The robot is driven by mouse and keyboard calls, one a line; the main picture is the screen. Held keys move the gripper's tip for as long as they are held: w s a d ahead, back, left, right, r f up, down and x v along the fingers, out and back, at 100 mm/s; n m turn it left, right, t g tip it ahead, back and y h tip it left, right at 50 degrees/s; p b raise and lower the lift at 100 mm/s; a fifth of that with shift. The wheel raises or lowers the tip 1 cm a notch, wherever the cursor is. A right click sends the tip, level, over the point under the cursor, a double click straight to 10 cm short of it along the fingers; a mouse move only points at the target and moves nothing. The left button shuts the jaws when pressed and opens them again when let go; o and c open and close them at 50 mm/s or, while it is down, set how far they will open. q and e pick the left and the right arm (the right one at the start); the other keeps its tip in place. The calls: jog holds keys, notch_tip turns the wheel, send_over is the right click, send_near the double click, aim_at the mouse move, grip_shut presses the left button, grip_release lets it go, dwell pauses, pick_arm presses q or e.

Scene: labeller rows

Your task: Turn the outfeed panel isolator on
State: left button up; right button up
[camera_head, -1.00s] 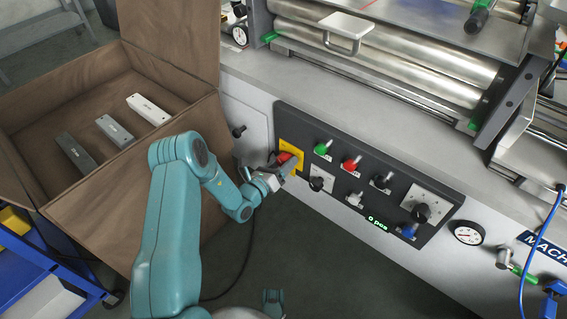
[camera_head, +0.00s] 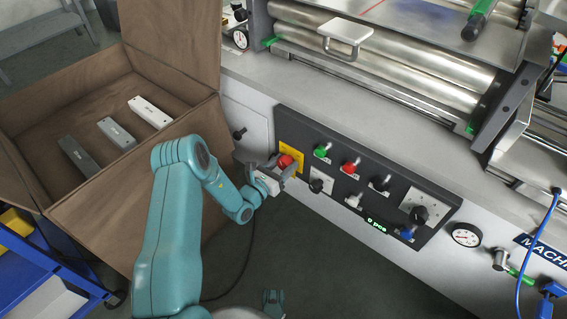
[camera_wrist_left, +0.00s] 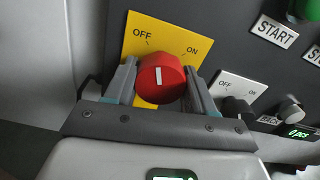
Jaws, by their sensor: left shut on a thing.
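The isolator is a red round knob (camera_head: 286,161) on a yellow plate (camera_head: 297,152) at the left end of the dark control panel. In the left wrist view the red knob (camera_wrist_left: 160,77) has a white mark standing between the OFF and ON labels of the yellow plate (camera_wrist_left: 133,55). My left gripper (camera_head: 283,170) is at the knob. In the wrist view the fingers of my left gripper (camera_wrist_left: 162,84) stand on either side of the knob and are shut on it. My right gripper is not in view.
The panel (camera_head: 335,187) also carries green, red, black, white and blue controls, close to the right of the gripper. An open brown box (camera_head: 80,210) with several bars stands at left. Metal rollers (camera_head: 390,70) lie above the panel.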

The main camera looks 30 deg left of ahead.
pick_arm(q)
jog(key=m+p, duration=0.1)
jog(key=m, duration=0.6)
jog(key=shift+f+p, duration=0.1)
jog(key=shift+p, duration=0.25)
jog(key=m+p, duration=0.1)
jog(key=m, duration=0.5)
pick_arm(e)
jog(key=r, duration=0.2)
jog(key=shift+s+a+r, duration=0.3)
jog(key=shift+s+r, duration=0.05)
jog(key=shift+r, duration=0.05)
pick_arm(q)
jog(key=shift+a+m, duration=0.1)
jog(key=shift+m, duration=0.2)
jog(key=o, duration=1)
